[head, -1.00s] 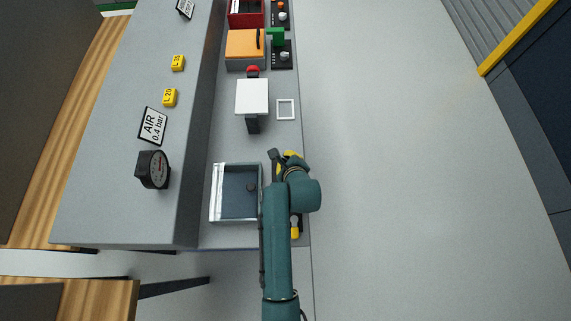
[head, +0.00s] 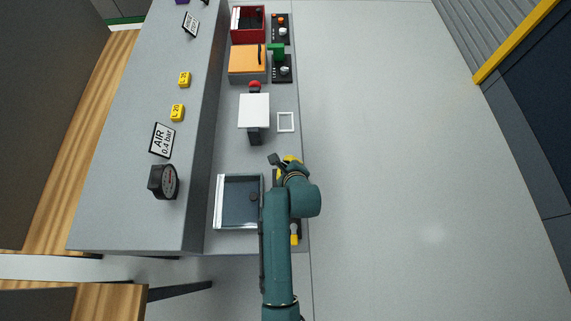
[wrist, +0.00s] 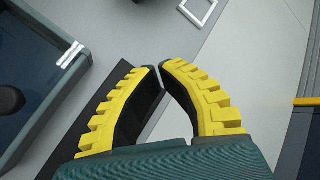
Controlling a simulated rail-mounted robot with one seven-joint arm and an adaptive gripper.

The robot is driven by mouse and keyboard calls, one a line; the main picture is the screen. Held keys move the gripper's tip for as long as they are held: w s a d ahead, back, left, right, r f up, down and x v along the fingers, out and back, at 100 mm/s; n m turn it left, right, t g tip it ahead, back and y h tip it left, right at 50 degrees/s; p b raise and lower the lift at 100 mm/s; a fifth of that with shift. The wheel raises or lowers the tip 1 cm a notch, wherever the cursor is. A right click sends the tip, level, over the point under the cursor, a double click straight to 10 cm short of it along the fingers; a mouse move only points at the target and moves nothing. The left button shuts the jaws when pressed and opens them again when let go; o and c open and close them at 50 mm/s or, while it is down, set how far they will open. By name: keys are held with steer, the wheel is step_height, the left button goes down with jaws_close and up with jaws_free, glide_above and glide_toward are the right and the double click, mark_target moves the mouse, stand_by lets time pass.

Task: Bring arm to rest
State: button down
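My teal arm reaches in from the bottom of the head view, over the near end of the bench. My gripper (wrist: 161,68) shows in the wrist view with yellow-and-black fingers. The fingertips are drawn together with nothing seen between them. In the head view the gripper is mostly hidden by the arm, with some yellow showing near its end.
Beyond lie a white square plate (head: 254,110) on a dark stand, a white frame (head: 286,122), an orange box (head: 247,65), a red box (head: 240,22) and control panels (head: 281,68). A gauge (head: 163,182) sits on the left ledge. The floor (head: 400,160) at right is clear.

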steer(key=w+d+r+n+t, duration=0.2)
steer(key=r+n+t, duration=0.15)
steer(key=r, duration=1.25)
steer(key=w+d+r+n+t, duration=0.15)
steer(key=r+t, duration=0.25)
steer(key=r, duration=1.1)
steer(key=s+d+r+n+t+h, duration=0.1)
steer(key=s+r+n+t, duration=0.2)
steer(key=s+r+n, duration=0.6)
steer(key=s+d+r+n+t+h, duration=0.1)
steer(key=s+d+r+n+t, duration=0.15)
steer(key=s+r+n, duration=0.75)
steer(key=w+r+p, duration=0.2)
steer(key=r+p, duration=1)
steer(key=r, duration=0.1)
steer(key=w+r+p, duration=0.1)
steer(key=r+p, duration=1.2)
steer(key=r, duration=0.1)
steer(key=shift+w+a+r, duration=0.15)
steer(key=shift+w+a, duration=0.2)
